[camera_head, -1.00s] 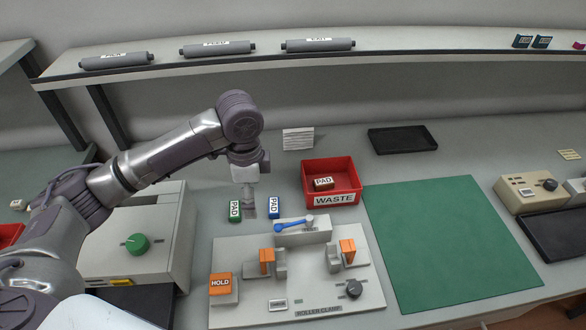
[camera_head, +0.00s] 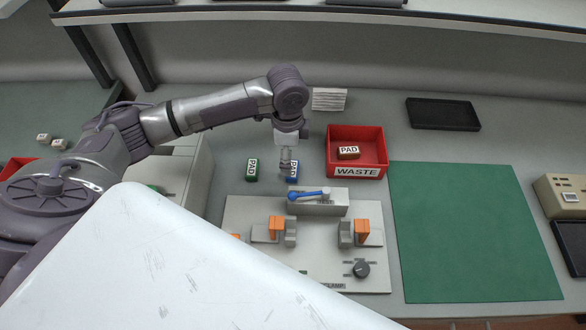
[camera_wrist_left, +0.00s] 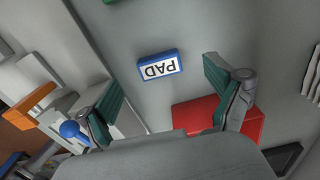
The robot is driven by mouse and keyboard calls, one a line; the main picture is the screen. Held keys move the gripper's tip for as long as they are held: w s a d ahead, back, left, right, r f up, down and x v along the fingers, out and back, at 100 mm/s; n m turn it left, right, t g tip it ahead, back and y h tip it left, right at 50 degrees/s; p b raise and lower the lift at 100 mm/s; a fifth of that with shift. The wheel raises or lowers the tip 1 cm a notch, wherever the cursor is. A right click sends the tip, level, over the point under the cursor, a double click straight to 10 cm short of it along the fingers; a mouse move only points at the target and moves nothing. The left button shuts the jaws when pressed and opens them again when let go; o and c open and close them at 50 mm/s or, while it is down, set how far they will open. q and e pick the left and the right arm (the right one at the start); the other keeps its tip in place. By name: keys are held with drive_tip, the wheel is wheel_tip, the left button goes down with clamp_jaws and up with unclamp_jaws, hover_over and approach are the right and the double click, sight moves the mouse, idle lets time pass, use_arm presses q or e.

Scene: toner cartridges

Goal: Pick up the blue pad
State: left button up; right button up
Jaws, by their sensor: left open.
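The blue pad (camera_head: 292,171) lies on the grey table behind the roller clamp station, partly hidden by my gripper in the head view. In the left wrist view the blue pad (camera_wrist_left: 161,67) lies flat with its white PAD label up, ahead of and between the fingers. My left gripper (camera_head: 287,163) is above the pad, and its fingers (camera_wrist_left: 165,88) are spread wide with nothing between them. The green pad (camera_head: 253,170) lies to the left of the blue pad. My right gripper is not in view.
The red WASTE bin (camera_head: 372,160) with a brown pad (camera_head: 349,152) inside stands right of the gripper. The roller clamp station (camera_head: 320,260) with a blue lever (camera_head: 308,195) is in front. A green mat (camera_head: 470,235) lies to the right, and a black tray (camera_head: 443,114) behind.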

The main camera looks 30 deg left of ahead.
sight(293, 171)
use_arm(q)
drive_tip(key=f, duration=0.3)
drive_tip(key=f+p, duration=0.1)
drive_tip(key=f, duration=0.1)
drive_tip(key=shift+s+d, duration=0.1)
drive_tip(key=shift+d, duration=0.15)
drive_tip(key=c, duration=1)
